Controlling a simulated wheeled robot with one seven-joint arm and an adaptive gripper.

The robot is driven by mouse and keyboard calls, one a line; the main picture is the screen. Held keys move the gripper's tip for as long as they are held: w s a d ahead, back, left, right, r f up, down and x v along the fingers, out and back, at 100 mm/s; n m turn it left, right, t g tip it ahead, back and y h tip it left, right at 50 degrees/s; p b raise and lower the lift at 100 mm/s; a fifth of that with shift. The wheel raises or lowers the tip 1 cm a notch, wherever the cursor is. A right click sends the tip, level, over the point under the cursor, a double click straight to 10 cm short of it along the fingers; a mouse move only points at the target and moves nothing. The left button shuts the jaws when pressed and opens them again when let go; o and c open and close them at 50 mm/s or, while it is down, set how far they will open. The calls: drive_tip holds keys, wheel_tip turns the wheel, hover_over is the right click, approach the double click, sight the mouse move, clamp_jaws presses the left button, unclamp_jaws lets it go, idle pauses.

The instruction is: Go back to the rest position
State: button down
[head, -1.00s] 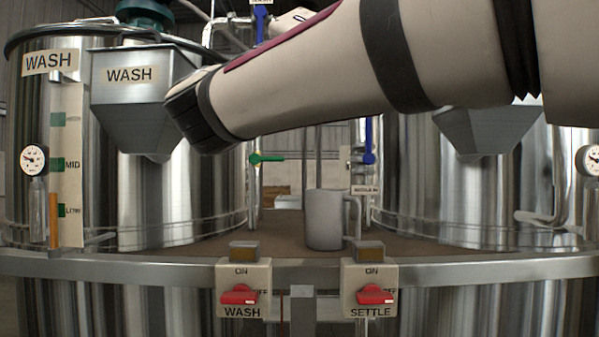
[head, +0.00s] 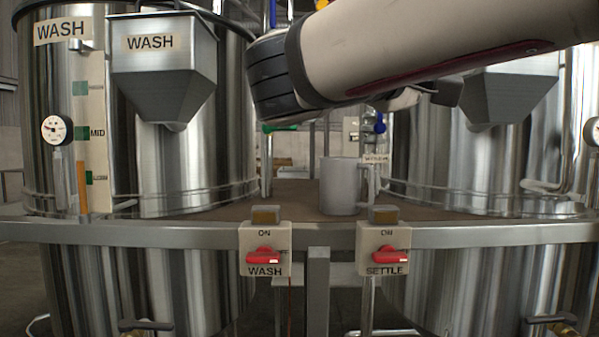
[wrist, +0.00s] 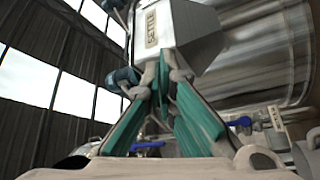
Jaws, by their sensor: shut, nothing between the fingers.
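My gripper shows its teal fingers (wrist: 165,78) in the wrist view, closed together with nothing between them. They point up toward a grey hopper with a label (wrist: 185,30), apart from it as far as I can tell. In the head view my arm crosses the upper right, and its bend hangs in front of the gap between the tanks. The gripper itself is mostly hidden behind the arm there.
The wash tank (head: 225,110) with its hopper (head: 165,75) stands left, another tank (head: 430,150) right. A grey mug (head: 338,188) stands on the brown deck between them. A steel rail (head: 150,232) carries the WASH switch (head: 264,256) and SETTLE switch (head: 384,256).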

drive_tip(key=s+d+f+n+g+y, duration=0.1)
drive_tip(key=s+d+f+g+y, duration=0.35)
drive_tip(key=f, duration=0.65)
drive_tip(key=s+d+f+g+y, duration=0.2)
drive_tip(key=s+d+f, duration=0.45)
drive_tip(key=f, duration=0.45)
drive_tip(key=s+a+f+m+g+y, duration=0.1)
drive_tip(key=s+a+f+g+y, duration=0.1)
drive_tip(key=s+a+f+y, duration=0.55)
drive_tip(key=s+a+f+g+y, duration=0.1)
drive_tip(key=s+a+f+y, duration=0.3)
drive_tip(key=s+f, duration=0.65)
wheel_tip(320, 180, up, 28)
drive_tip(key=w+t+p, duration=0.2)
drive_tip(key=t+p, duration=0.1)
drive_tip(key=p, duration=2.6)
drive_tip(key=shift+d+r+t, duration=0.25)
drive_tip(key=shift+t, duration=0.1)
drive_tip(key=shift+w, duration=0.1)
